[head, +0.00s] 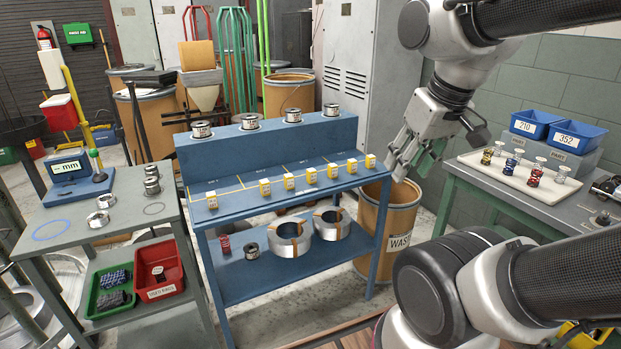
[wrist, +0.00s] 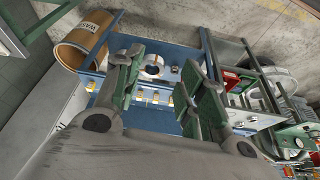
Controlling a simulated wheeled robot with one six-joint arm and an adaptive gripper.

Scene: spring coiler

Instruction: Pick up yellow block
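Several small yellow-and-white blocks stand in a slanting row on the blue bench, from the left block (head: 212,200) to the right block (head: 370,161) in the head view. I cannot tell which one is meant. Small yellow blocks (wrist: 155,97) also show between my fingers in the wrist view. My gripper (head: 412,160) hangs in the air to the right of the bench's right end, apart from the blocks. In the wrist view my gripper (wrist: 161,68) has its green-grey fingers spread, with nothing held between them.
A raised blue ledge (head: 262,146) with several metal coils stands behind the row. Large metal rings (head: 290,240) lie on the lower shelf. A brown waste bin (head: 390,222) stands right of the bench. A green side table (head: 480,185) carries a tray and blue bins.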

